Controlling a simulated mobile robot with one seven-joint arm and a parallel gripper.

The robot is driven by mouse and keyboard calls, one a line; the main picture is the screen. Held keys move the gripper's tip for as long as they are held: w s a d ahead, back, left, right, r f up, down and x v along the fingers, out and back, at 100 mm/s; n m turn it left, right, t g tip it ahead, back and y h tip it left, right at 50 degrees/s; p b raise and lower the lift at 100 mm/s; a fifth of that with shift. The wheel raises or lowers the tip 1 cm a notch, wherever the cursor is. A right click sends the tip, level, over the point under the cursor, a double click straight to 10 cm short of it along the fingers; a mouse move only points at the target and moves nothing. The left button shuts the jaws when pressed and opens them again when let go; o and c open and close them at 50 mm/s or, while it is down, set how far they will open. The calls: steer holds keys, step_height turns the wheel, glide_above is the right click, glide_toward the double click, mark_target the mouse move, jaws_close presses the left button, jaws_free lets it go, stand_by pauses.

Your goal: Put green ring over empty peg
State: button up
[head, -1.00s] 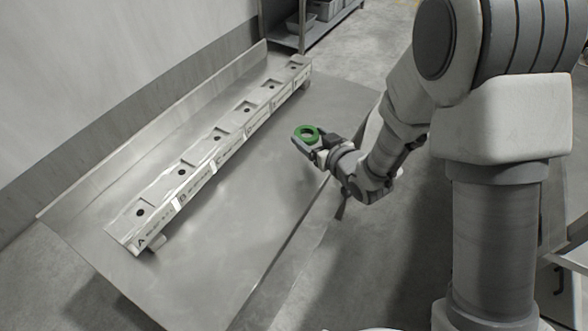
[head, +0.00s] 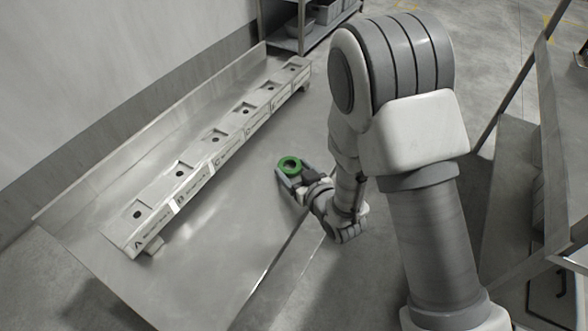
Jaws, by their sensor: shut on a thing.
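A green ring (head: 289,164) is held in my gripper (head: 287,174), above the near right part of the metal table. My gripper is shut on the ring, and the ring's hole faces up. A long pale rail (head: 223,150) with several square stations runs diagonally along the back of the table, to the left of my gripper. Each station shows a small dark spot at its middle. I cannot tell from this view which of these is a peg. The ring is apart from the rail.
The metal table (head: 235,235) is bare between the rail and its front edge. A raised back lip (head: 150,130) runs behind the rail. A shelf with grey bins (head: 322,12) stands at the back. A metal frame (head: 550,130) stands at the right.

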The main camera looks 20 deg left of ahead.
steer(key=shift+f+b, duration=0.2)
steer(key=shift+b, duration=0.1)
steer(key=o, duration=1.3)
steer(key=shift+c, duration=0.2)
steer(key=shift+r, duration=0.1)
steer(key=shift+r+p, duration=0.2)
steer(key=shift+p, duration=0.2)
steer(key=p+v, duration=0.1)
steer(key=v, duration=0.6)
steer(key=shift+r+p, duration=0.15)
steer(key=shift+p, duration=0.25)
steer(key=p+v, duration=0.2)
steer(key=p, duration=0.1)
steer(key=shift+d, duration=0.2)
steer(key=p+v, duration=0.2)
steer(key=p, duration=0.2)
steer(key=shift+s+d+p, duration=0.15)
steer(key=shift+s+p, duration=0.05)
steer(key=shift+p, duration=0.2)
